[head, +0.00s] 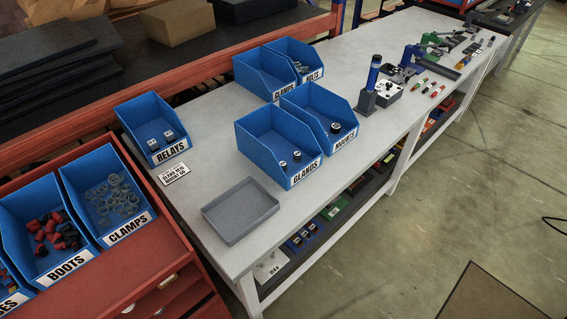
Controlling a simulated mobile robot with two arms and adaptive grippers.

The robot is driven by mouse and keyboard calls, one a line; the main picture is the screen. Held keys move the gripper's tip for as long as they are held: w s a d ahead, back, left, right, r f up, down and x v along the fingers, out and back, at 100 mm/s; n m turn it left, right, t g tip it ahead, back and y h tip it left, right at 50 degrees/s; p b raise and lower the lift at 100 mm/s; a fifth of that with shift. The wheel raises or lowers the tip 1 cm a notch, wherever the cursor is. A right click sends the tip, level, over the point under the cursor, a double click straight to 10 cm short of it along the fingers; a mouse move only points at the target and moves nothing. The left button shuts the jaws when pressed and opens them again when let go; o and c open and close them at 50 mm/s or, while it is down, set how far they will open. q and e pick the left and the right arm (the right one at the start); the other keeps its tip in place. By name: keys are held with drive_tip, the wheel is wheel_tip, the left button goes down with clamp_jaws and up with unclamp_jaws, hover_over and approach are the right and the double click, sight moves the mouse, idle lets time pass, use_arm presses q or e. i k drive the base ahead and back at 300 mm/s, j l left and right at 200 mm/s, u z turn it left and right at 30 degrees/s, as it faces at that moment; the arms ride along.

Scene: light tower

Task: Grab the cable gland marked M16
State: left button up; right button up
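A blue bin labelled GLANDS (308,172) stands on the long pale workbench, near the picture's middle. Neither of my grippers is in view.
A blue bin (345,134) with a dark round part adjoins the GLANDS bin on the right. An empty grey tray (240,211) lies in front, left. A RELAYS bin (170,153) and a printed card (173,173) are farther left. A blue-handled tower device (371,80) stands to the right.

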sight(296, 158)
drive_tip(key=i+l+u, duration=0.1)
drive_tip(key=l+u, duration=0.15)
drive_tip(key=u, duration=0.2)
drive_tip(key=i+l+u, duration=0.1)
drive_tip(key=l+u, duration=0.15)
drive_tip(key=u, duration=0.15)
